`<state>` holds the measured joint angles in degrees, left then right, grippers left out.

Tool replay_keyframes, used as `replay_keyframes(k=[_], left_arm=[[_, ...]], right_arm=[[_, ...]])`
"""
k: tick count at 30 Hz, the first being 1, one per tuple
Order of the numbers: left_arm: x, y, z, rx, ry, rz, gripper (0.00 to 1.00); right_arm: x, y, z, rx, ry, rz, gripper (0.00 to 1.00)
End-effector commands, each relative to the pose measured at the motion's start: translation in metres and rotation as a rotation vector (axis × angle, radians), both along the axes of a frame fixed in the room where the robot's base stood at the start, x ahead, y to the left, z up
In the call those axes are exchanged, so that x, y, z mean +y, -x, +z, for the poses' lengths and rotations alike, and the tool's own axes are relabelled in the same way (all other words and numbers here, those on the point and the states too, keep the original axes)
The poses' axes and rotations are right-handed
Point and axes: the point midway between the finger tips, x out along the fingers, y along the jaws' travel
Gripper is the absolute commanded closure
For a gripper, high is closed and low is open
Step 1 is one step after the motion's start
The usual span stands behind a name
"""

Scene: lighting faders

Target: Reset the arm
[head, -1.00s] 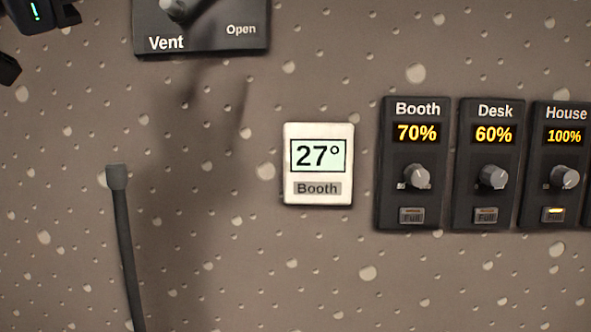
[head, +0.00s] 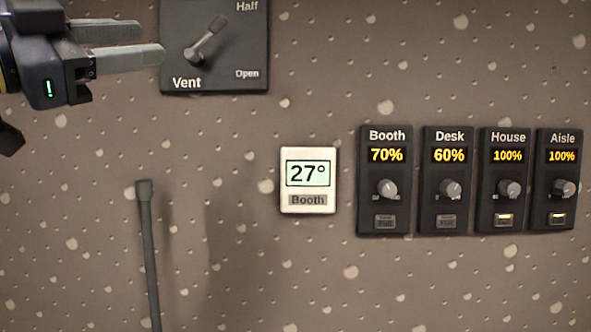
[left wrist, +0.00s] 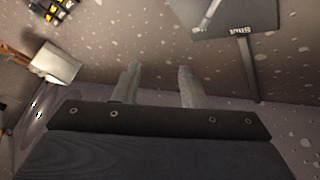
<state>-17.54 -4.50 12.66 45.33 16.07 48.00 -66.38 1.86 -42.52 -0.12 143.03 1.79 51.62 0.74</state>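My left gripper (head: 151,43) is at the upper left of the head view, empty, its two grey fingers apart and pointing right. Its fingertips are near the left edge of the dark Vent panel (head: 255,45), whether touching I cannot tell. The Vent lever (head: 212,36) slants up and right from its pivot, between the Half and Open labels in height. In the left wrist view the open fingers (left wrist: 159,68) hold nothing, and a dark panel with a lever (left wrist: 235,20) shows beyond them. My right gripper is not in view.
A white display (head: 308,205) reads 27° Booth. To its right are Booth (head: 368,218), Desk (head: 427,218), House (head: 487,218) and Aisle (head: 546,215) dimmer panels, reading 70%, 60%, 100% and 100%. A dark upright rod (head: 148,240) stands at lower left. The speckled wall between is bare.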

Motion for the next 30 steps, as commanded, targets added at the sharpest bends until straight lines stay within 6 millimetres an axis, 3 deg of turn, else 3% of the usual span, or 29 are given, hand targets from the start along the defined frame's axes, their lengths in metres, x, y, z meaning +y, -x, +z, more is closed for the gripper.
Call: replay_keyframes(k=[5, 11, 16, 20, 24, 27, 30], left_arm=[[-0.001, -0.013, -0.048, 0.163, 0.007, 0.022, 0.62], [0.003, -0.025, -0.135, 0.431, 0.045, 0.075, 0.62], [0.016, -0.021, -0.254, 0.763, 0.131, 0.175, 0.62], [0.028, -0.002, -0.352, 1.016, 0.226, 0.273, 0.62], [0.035, 0.034, -0.453, 1.268, 0.339, 0.389, 0.62], [0.036, 0.065, -0.515, 1.424, 0.422, 0.469, 0.62], [0.034, 0.093, -0.564, 1.543, 0.489, 0.536, 0.62]], right_arm=[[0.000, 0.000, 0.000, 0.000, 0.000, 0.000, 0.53], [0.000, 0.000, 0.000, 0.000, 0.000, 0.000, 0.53], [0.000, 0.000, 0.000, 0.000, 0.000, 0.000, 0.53], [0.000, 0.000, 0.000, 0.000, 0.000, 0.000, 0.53], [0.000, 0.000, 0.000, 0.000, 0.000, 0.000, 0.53], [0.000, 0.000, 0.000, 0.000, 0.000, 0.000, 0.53], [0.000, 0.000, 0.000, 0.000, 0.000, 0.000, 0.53]])
